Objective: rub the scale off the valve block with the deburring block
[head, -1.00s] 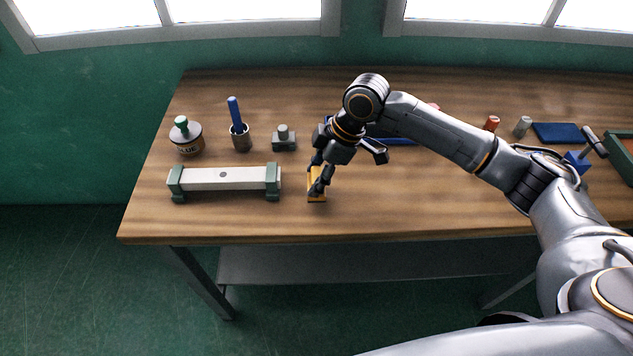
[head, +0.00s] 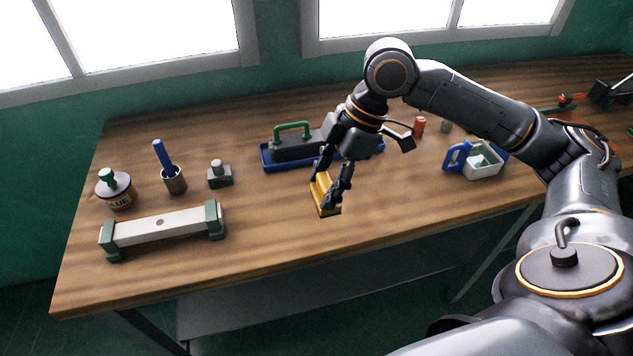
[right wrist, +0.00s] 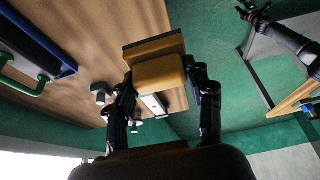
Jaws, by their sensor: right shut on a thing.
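The deburring block (head: 323,196) is orange-yellow with a darker plate along one face. My right gripper (head: 332,180) is shut on it and holds it above the front middle of the bench. The right wrist view shows the block (right wrist: 160,72) between the fingers. My left gripper seems to show small and dark in the right wrist view (right wrist: 252,13).
A glue pot (head: 116,191), a cup with a blue-handled tool (head: 173,182) and a grey knobbed block (head: 220,177) stand behind the bar. A blue tray (head: 268,164) holds a green-handled tool. A white blue-handled container (head: 482,172) stands right.

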